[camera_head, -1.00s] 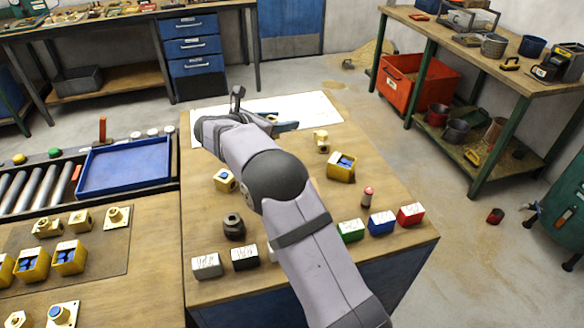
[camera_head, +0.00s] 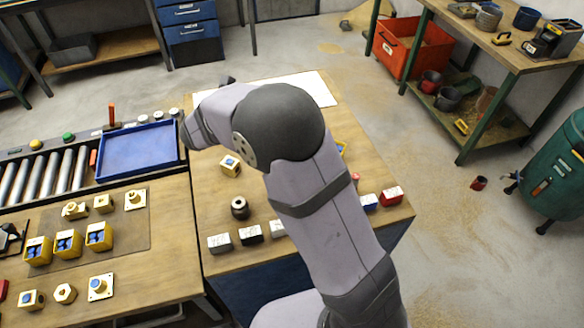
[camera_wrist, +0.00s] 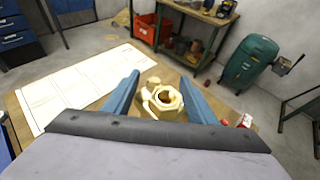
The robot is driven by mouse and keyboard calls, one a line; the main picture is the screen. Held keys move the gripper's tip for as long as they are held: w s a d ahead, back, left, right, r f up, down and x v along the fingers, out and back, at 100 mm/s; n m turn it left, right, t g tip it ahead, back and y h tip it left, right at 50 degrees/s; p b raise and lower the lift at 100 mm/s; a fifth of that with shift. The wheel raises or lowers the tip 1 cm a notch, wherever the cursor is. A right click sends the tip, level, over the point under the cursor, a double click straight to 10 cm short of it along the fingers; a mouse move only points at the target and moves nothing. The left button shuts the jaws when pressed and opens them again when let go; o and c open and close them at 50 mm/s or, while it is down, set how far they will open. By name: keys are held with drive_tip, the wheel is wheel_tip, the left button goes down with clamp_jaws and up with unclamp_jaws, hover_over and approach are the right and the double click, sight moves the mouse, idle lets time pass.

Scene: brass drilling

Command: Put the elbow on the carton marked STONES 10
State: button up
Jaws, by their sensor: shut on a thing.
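In the wrist view my gripper (camera_wrist: 159,88) is shut on a brass-coloured elbow (camera_wrist: 163,100), whose round hexagonal mouth faces the camera between the blue fingers. The head view hides the gripper and elbow behind my arm. Small cartons stand in a row along the table's front edge: a grey one (camera_head: 220,243), a black one (camera_head: 251,233), a partly covered one (camera_head: 278,228), a blue one (camera_head: 369,202) and a red one (camera_head: 392,196). Their marks are too small to read, so I cannot tell which says STONES 10. The red carton (camera_wrist: 244,121) also shows in the wrist view.
A dark round fitting (camera_head: 240,208) and a yellow-and-white piece (camera_head: 230,165) stand on the table left of my arm. A white sheet (camera_wrist: 90,82) lies at the table's back. A blue tray (camera_head: 138,148) and yellow parts bins (camera_head: 68,243) are further left.

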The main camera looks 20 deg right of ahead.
drive_tip(key=s+d+f+m+g+h, duration=0.2)
drive_tip(key=s+d+f+m+g, duration=0.1)
drive_tip(key=s, duration=0.5)
drive_tip(key=shift+s+d+f, duration=0.3)
drive_tip(key=shift+d+f, duration=0.5)
drive_tip(key=shift+d, duration=0.15)
drive_tip(key=shift+f+p, duration=0.75)
drive_tip(key=shift+f, duration=2.15)
drive_tip(key=shift+f, duration=0.1)
drive_tip(key=shift+f+p, duration=0.65)
drive_tip(key=shift+f, duration=1.35)
